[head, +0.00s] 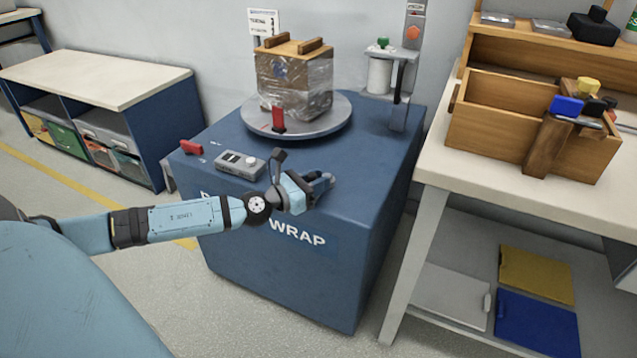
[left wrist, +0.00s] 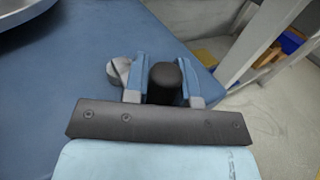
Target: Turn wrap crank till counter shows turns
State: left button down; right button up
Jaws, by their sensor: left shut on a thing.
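The blue wrapping machine (head: 345,265) has "WRAP" on its front. My left gripper (head: 320,186) is over the front part of its top, shut on the black crank knob (left wrist: 165,80). In the left wrist view the knob stands between the two fingers, and part of the grey crank arm (left wrist: 119,70) shows to their left. In the head view my gripper hides most of the crank. A grey counter box (head: 240,163) sits on the top, left of my gripper; its reading is too small to tell. A film-wrapped box (head: 292,82) stands on the round turntable (head: 325,125). My right gripper is not in view.
A red marker (head: 278,118) stands at the turntable's front edge, and a red piece (head: 191,147) lies at the machine's left edge. A film roll post (head: 400,80) rises at the back right. A workbench (head: 480,190) with a wooden crate (head: 500,125) stands close on the right.

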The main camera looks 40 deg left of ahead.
pick_arm(q)
jog(key=shift+r, duration=0.1)
jog(key=c, duration=0.9)
grip_release()
jog(key=shift+w+d, duration=0.1)
jog(key=shift+d, duration=0.05)
jog(key=shift+s+a+f, duration=0.2)
jog(key=shift+s+a, duration=0.05)
jog(key=shift+s, duration=0.45)
jog(key=shift+r+v, duration=0.2)
jog(key=shift+v, duration=5.95)
